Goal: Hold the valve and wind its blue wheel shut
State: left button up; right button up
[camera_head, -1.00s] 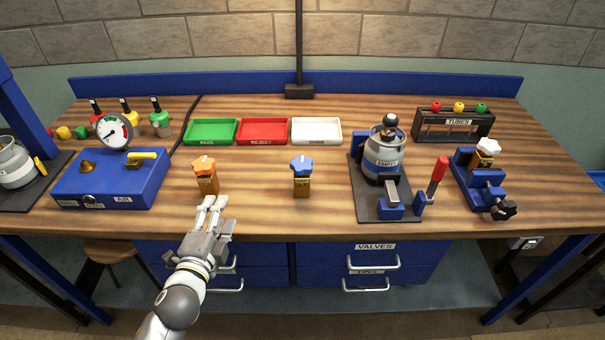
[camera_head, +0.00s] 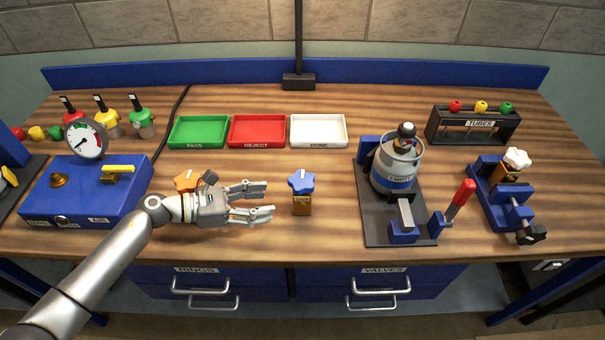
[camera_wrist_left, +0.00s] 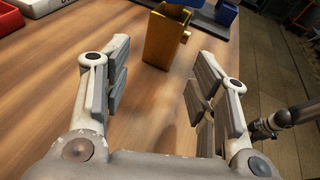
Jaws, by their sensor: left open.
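The valve with the blue wheel stands upright on the bench. Its star-shaped blue wheel (camera_head: 301,181) sits on top of a brass body (camera_head: 301,205). My left gripper (camera_head: 270,201) is open and empty just to the left of this valve, its fingers pointing right towards it without touching. In the left wrist view the brass body (camera_wrist_left: 165,38) stands ahead, beyond the gap between the open fingertips (camera_wrist_left: 165,75); its blue wheel is mostly cut off by the top edge.
An orange-wheeled valve (camera_head: 187,180) stands partly hidden behind my left gripper. Green (camera_head: 198,131), red (camera_head: 257,130) and white (camera_head: 318,131) trays lie behind. A clamp stand with a cylinder (camera_head: 396,168) is to the right, and a vise with a white-wheeled valve (camera_head: 516,159) lies farther right.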

aim_at(294, 203)
pick_arm(q)
jog(key=shift+f, duration=0.2)
jog(key=shift+d, duration=0.15)
jog(key=x, duration=0.4)
jog(key=shift+s+d+r, duration=0.1)
jog(key=shift+s+d, duration=0.1)
jog(key=shift+d, duration=0.15)
jog(key=b+x, duration=0.1)
jog(key=x, duration=0.2)
jog(key=shift+f, duration=0.25)
jog(key=shift+w+d+b, duration=0.15)
jog(key=shift+d+b, duration=0.15)
jog(key=shift+d, duration=0.05)
jog(key=shift+w+d+f, duration=0.15)
jog(key=shift+d, duration=0.2)
jog(key=shift+c, duration=0.4)
jog(key=c, duration=0.5)
pick_arm(e)
jog(key=shift+s+d+f, duration=0.15)
jog(key=shift+s+f, duration=0.7)
jog(key=shift+f, duration=0.05)
pick_arm(q)
jog(key=shift+c, duration=0.2)
pick_arm(e)
jog(key=shift+o, duration=0.4)
